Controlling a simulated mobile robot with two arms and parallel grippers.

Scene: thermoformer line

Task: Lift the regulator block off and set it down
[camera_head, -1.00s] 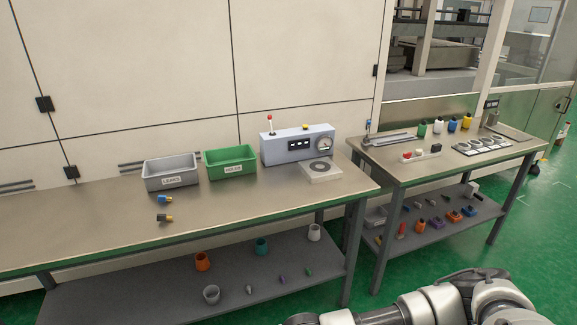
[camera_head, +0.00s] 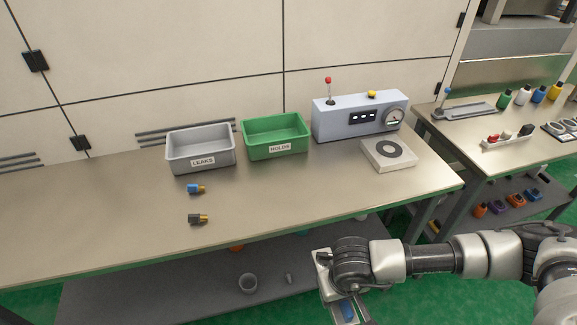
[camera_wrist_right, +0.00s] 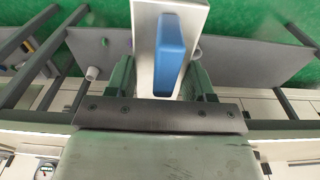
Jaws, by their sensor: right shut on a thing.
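My right gripper (camera_head: 345,312) is low at the bottom of the head view, in front of the near edge of the left bench. It is shut on a blue piece (camera_head: 347,311), which also shows in the right wrist view (camera_wrist_right: 171,48) against a pale metal face between the jaws. I take this held piece for the regulator block, but its full shape is cut off. It is clear of the bench, over the green floor and lower shelf. My left gripper is not in view.
The bench (camera_head: 90,225) has much bare top. On it are a grey LEAKS bin (camera_head: 203,164), a green HOLDS bin (camera_head: 280,148), a gauge box (camera_head: 345,130), a pale plate with a dark ring (camera_head: 372,154), a blue fitting (camera_head: 193,188) and a grey fitting (camera_head: 194,219).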

